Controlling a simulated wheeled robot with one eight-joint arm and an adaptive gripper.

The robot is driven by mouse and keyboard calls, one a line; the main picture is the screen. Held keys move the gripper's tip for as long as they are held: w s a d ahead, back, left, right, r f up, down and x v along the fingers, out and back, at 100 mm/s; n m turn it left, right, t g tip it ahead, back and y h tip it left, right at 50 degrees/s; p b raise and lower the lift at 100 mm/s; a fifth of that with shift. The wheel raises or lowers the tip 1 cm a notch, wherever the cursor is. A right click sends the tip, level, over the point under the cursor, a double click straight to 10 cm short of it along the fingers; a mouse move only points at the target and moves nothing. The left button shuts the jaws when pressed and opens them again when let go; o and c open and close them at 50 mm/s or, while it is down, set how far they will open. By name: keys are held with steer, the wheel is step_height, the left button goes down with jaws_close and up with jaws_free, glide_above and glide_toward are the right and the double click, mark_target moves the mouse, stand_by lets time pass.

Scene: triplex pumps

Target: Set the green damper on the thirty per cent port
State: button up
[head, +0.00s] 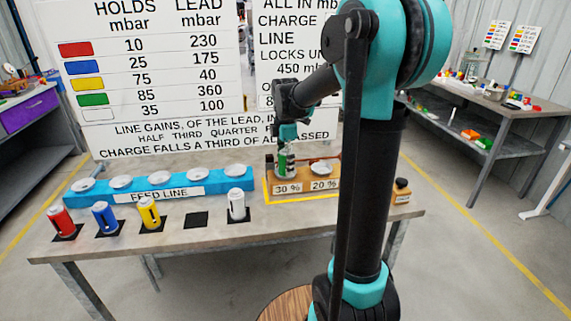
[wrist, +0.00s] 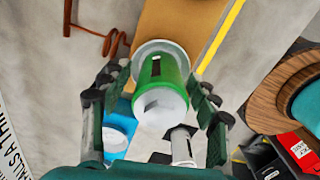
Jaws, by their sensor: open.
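The green damper (head: 284,163) stands upright at the port above the "30 %" label (head: 287,189) on the wooden block. In the wrist view the green damper (wrist: 160,78) shows its white end toward me, with the white port disc (wrist: 150,47) behind its far end. My gripper (head: 289,143) is above the damper in the head view. In the wrist view my gripper (wrist: 157,100) is open, with one finger on each side of the damper and gaps visible. The exact contact between damper and port is hard to make out.
The 20 % port (head: 321,167) is empty beside it. The blue feed line (head: 160,184) holds several bare white discs. Red (head: 62,222), blue (head: 105,218), yellow (head: 149,213) and white (head: 236,205) dampers stand on black pads in front; one pad (head: 196,219) is empty.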

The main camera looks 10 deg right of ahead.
step_height(320, 180, up, 12)
steer(key=shift+r, duration=0.1)
stand_by(0.4)
